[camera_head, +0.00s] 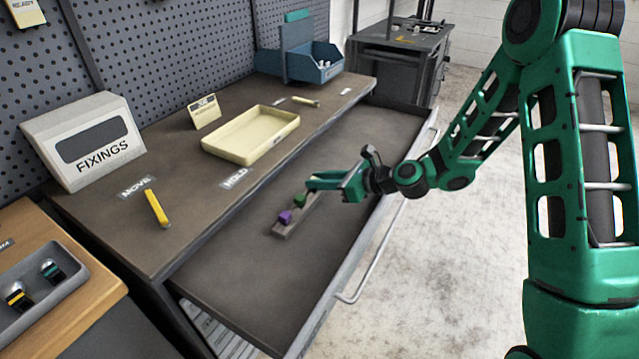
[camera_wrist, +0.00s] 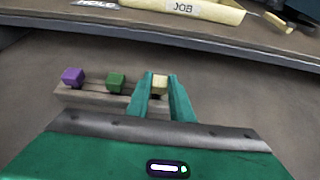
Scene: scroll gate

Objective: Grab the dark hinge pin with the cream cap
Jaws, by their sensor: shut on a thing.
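The cream cap (camera_wrist: 160,82) of the hinge pin sits between the two fingers of my gripper (camera_wrist: 161,92) in the wrist view. The gripper is shut on it. Only a small dark bit shows below the cap; the rest of the pin is hidden by the fingers and the rack. In the head view my gripper (camera_head: 312,182) reaches over the open drawer to the far end of a narrow rack (camera_head: 285,232). A green-capped pin (camera_wrist: 116,82) and a purple-capped pin (camera_wrist: 73,77) stand in the same rack, to the left of the fingers in the wrist view.
The drawer (camera_head: 250,265) is pulled out and otherwise bare. On the bench stand a cream tray (camera_head: 225,153), a FIXINGS box (camera_head: 85,140) and a blue bin (camera_head: 318,68). A yellow bar (camera_head: 157,209) lies by the MOVE label. A grey tray (camera_head: 58,285) sits at left.

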